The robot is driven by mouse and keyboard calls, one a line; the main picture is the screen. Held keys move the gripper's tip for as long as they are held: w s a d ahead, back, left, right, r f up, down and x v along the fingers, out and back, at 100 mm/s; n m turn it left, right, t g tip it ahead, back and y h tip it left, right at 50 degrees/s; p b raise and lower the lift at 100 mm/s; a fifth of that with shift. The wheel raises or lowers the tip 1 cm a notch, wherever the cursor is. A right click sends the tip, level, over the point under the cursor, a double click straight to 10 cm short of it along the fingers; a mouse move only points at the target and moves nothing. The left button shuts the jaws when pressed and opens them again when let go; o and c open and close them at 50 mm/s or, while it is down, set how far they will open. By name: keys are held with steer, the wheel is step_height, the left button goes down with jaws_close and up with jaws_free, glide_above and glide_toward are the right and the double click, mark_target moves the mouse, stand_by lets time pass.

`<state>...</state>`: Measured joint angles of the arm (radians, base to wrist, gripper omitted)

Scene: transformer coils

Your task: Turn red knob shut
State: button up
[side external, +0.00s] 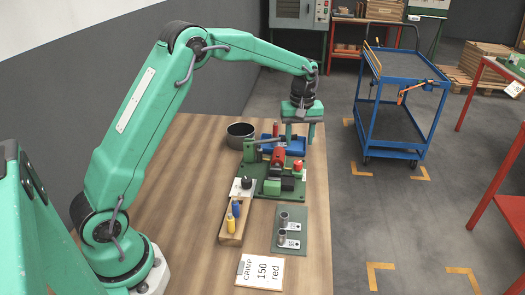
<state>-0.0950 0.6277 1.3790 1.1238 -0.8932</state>
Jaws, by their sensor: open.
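A small red knob (298,165) sits near the right edge of the green fixture board (314,183) on the wooden table. A taller red part (278,156) stands just left of it on the same board. My gripper (298,138) is open, pointing down above a blue block (270,144) at the far end of the board. It is behind the red knob and apart from it. Whether the fingers touch the blue block cannot be told. The knob's turn position is too small to read.
A dark bowl (240,134) stands left of the board. A wooden holder (231,234) with yellow and blue pieces, a green plate (290,240) with metal lugs and a white card (260,270) lie nearer. The table's right edge is close. A blue cart (390,150) stands beyond.

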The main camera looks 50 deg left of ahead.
mark_target(298, 162)
steer(key=shift+w+a+f, duration=0.1)
steer(key=shift+w+f, duration=0.2)
steer(key=shift+f, duration=0.15)
steer(key=shift+f, duration=0.15)
steer(key=shift+f, duration=3.75)
steer(key=c, duration=1)
